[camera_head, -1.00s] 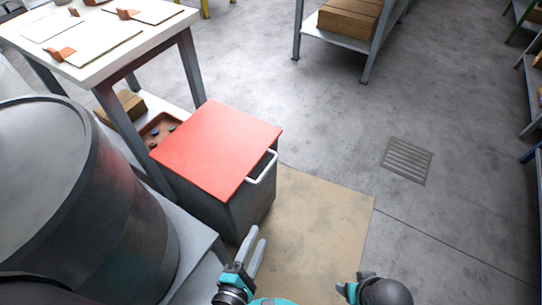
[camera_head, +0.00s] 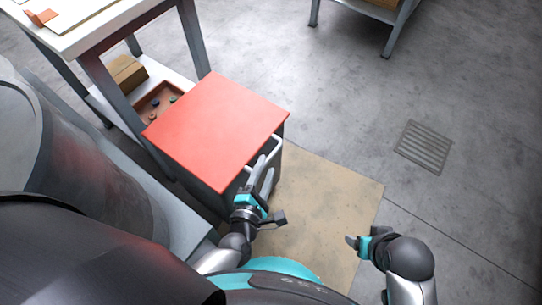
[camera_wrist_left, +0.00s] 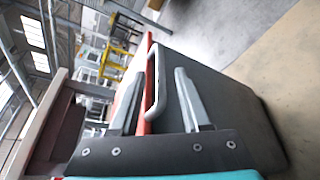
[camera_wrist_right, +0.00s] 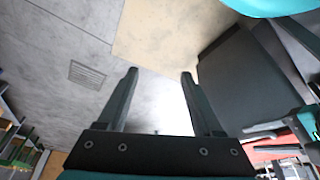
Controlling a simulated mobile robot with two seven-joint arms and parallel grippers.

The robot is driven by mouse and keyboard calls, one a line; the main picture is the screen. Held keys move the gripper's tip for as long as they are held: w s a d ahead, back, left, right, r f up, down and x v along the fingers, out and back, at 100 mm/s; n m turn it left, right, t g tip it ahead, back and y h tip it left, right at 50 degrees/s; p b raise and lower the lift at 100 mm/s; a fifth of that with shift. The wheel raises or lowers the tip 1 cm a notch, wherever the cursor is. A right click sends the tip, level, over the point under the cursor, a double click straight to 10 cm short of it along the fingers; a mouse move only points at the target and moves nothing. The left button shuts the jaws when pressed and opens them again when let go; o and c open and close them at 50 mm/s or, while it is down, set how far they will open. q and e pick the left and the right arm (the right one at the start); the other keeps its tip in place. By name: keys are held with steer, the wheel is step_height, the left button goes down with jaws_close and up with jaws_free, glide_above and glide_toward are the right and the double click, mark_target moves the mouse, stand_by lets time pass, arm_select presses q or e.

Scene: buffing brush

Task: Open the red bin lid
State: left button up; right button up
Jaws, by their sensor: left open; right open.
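The red bin lid (camera_head: 218,128) lies flat and closed on the dark grey bin (camera_head: 268,185). A white bar handle (camera_head: 277,150) sticks out at the lid's front edge. My left gripper (camera_head: 262,177) is open at the bin's front, close to the handle. In the left wrist view, the handle (camera_wrist_left: 155,82) shows between the two open fingers (camera_wrist_left: 155,98), with the red lid edge behind it. I cannot tell whether the fingers touch it. My right gripper (camera_head: 352,241) is over the floor to the right of the bin, and its open fingers (camera_wrist_right: 160,95) are empty.
A white-topped table (camera_head: 95,25) with a lower shelf stands behind and left of the bin. A large grey drum (camera_head: 80,165) is at the left. A tan mat (camera_head: 325,205) lies before the bin. The concrete floor with a drain grate (camera_head: 424,147) is clear at right.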

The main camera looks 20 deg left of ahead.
mark_target(269, 161)
arm_select(q)
steer(key=shift+b+x, duration=0.65)
steer(key=shift+x, duration=2.1)
arm_select(e)
steer(key=shift+w+r+t, duration=0.2)
steer(key=shift+r+t, duration=0.1)
steer(key=shift+r, duration=1.5)
arm_select(q)
jaws_close()
